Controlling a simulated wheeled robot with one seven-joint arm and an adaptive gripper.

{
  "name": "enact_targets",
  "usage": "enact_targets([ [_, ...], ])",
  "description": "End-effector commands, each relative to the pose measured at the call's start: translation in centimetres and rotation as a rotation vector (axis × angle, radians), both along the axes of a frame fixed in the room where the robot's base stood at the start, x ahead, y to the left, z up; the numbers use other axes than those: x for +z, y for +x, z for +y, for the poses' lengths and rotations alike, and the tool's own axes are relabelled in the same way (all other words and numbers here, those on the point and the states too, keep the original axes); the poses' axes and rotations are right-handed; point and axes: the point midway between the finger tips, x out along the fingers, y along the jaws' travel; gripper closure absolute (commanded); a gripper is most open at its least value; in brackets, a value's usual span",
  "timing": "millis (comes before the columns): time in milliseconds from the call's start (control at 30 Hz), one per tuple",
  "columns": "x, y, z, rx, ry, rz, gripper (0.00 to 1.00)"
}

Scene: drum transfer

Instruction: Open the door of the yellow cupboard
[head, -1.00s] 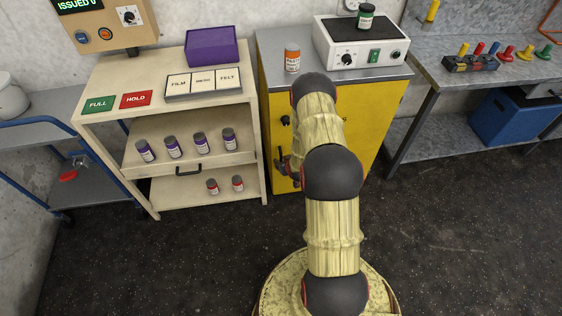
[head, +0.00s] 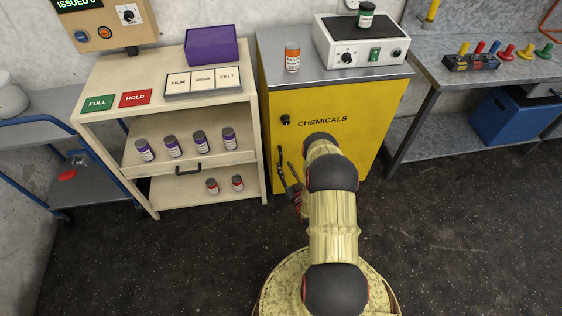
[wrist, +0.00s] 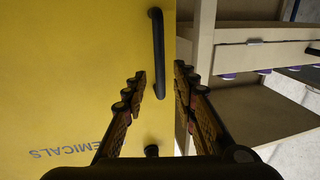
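The yellow cupboard (head: 335,150) stands under a grey top, its door shut and marked CHEMICALS. A black bar handle (wrist: 157,45) is on the door near its free edge; in the head view the handle (head: 281,160) is partly confused with my dark fingers. A small black knob (head: 286,120) sits higher on the door, and it also shows in the wrist view (wrist: 151,151). My gripper (wrist: 161,76) is open, with one finger on each side of the handle's near end in the wrist picture. I see gaps on both sides; whether the fingertips reach the handle's depth is unclear.
A cream shelf unit (head: 108,180) with several small bottles stands close to the left of the cupboard. An orange-labelled jar (head: 292,59) and a white device (head: 360,48) stand on the cupboard top. A grey bench (head: 432,66) is at right. The dark floor in front is clear.

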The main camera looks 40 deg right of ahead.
Motion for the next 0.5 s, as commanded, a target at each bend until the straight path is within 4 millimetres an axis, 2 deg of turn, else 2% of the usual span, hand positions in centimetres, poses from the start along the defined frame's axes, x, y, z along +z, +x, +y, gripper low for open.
enact_targets([
  [100, -0.2, 2.0, -0.6, 0.002, 0.000, -0.001, 0.72],
  [233, -0.2, 3.6, -1.3, 0.001, -0.001, 0.000, 0.72],
  [500, -0.1, 5.0, -1.8, 0.000, 0.002, 0.002, 0.72],
])
